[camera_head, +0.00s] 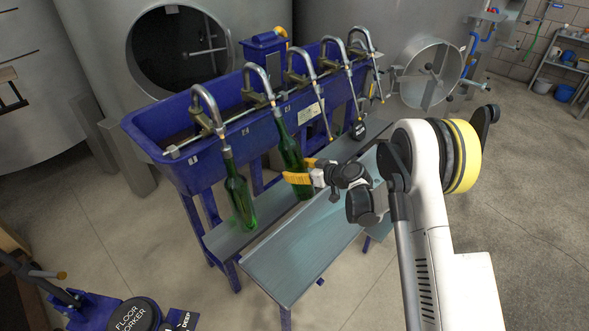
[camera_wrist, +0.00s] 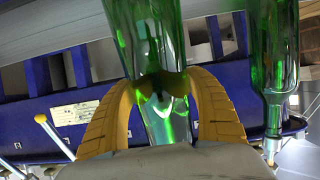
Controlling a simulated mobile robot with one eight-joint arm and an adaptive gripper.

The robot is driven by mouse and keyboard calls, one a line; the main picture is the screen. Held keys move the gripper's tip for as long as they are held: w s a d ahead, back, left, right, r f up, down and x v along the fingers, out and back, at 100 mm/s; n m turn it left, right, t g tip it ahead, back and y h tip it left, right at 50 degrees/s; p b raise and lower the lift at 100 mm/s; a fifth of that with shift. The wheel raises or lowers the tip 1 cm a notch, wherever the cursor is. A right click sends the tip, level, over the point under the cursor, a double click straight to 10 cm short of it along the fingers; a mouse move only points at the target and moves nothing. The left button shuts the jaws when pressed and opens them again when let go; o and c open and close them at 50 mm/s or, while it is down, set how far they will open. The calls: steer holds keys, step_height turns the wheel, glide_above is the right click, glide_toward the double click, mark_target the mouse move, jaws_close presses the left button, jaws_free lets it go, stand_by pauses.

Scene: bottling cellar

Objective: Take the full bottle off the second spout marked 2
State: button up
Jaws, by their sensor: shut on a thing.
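A green bottle (camera_head: 289,153) hangs slightly tilted at the second spout (camera_head: 258,80), above the plate marked 2 on the blue trough. Its mouth is at the spout's tip; I cannot tell how far the spout reaches inside. My gripper (camera_head: 298,178) has its yellow fingers shut around the bottle's lower body. In the wrist view, the curved fingers (camera_wrist: 162,82) close on the green glass (camera_wrist: 150,35) from both sides. The bottle's base is near the metal shelf; contact is unclear. How full it is cannot be read.
Another green bottle (camera_head: 240,200) hangs at the first spout, left of mine, and shows in the wrist view (camera_wrist: 276,60). Several empty spouts continue rightward along the trough (camera_head: 185,170). A sloping metal bench (camera_head: 300,255) lies in front. A floor machine (camera_head: 135,315) stands front left.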

steer(key=shift+f, duration=0.15)
steer(key=shift+s+d+f+b, duration=0.2)
steer(key=shift+f+b, duration=0.35)
steer(key=shift+b, duration=0.05)
steer(key=shift+s+d+f+b, duration=0.15)
steer(key=shift+d+f+b, duration=0.1)
steer(key=shift+f+b, duration=0.35)
steer(key=shift+s+d+f+b, duration=0.2)
steer(key=shift+f+b, duration=0.35)
steer(key=shift+s+d+f+b, duration=0.15)
steer(key=shift+d+f+b, duration=0.05)
steer(key=shift+f+b, duration=0.25)
steer(key=shift+s+d+f+b, duration=0.15)
steer(key=shift+f+b, duration=0.2)
steer(key=shift+f, duration=0.2)
steer(key=shift+s+d+f, duration=0.2)
steer(key=shift+d+f, duration=0.1)
steer(key=shift+f, duration=0.45)
steer(key=shift+f, duration=0.15)
steer(key=shift+s+d+f, duration=0.15)
steer(key=shift+d+f, duration=0.05)
steer(key=shift+f, duration=0.35)
steer(key=shift+s+d+f, duration=0.2)
steer(key=shift+d+f, duration=0.05)
steer(key=shift+f, duration=0.35)
steer(key=shift+s+d+f, duration=0.15)
steer(key=shift+d+f, duration=0.05)
steer(key=shift+f, duration=0.35)
steer(key=shift+f, duration=0.15)
